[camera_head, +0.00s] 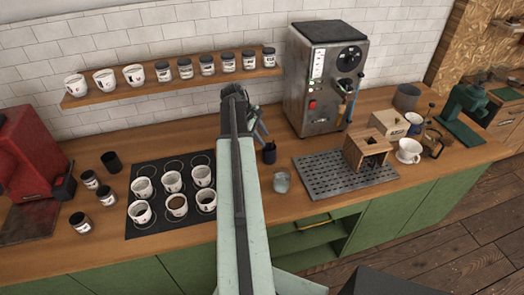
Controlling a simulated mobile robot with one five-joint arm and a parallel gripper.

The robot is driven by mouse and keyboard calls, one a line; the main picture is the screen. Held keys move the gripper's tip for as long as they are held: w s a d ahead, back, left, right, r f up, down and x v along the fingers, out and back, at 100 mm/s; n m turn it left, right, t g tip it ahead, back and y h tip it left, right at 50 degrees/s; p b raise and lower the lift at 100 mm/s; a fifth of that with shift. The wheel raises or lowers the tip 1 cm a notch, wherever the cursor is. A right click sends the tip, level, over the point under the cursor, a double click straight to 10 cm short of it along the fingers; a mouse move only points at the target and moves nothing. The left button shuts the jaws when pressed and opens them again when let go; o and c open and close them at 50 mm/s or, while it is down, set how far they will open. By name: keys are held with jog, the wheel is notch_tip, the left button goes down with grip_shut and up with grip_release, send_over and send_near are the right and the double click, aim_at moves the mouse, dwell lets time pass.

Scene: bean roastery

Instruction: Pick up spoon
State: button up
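I cannot make out a spoon for certain. A small dark cup (269,153) stands on the wooden counter, just right of my arm. Thin grey pieces show just above and left of this cup; they are too small to tell whether they are spoon handles or part of my gripper. My pale green arm reaches up the middle of the view over the counter, its dark end close to the wall shelf. The arm hides the counter behind it. My gripper's fingers cannot be made out clearly, nor whether they hold anything.
A black mat (165,231) with several white cups lies left of my arm. A clear glass (282,182) and a metal drip tray (327,190) are on the right. A shelf (130,92) with cups and jars is on the wall.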

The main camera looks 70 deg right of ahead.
aim_at(272, 147)
jog(key=b+x, duration=0.7)
jog(key=x, duration=0.1)
jog(key=shift+s+d, duration=0.15)
jog(key=shift+s, duration=0.1)
jog(key=shift+r, duration=0.2)
grip_shut()
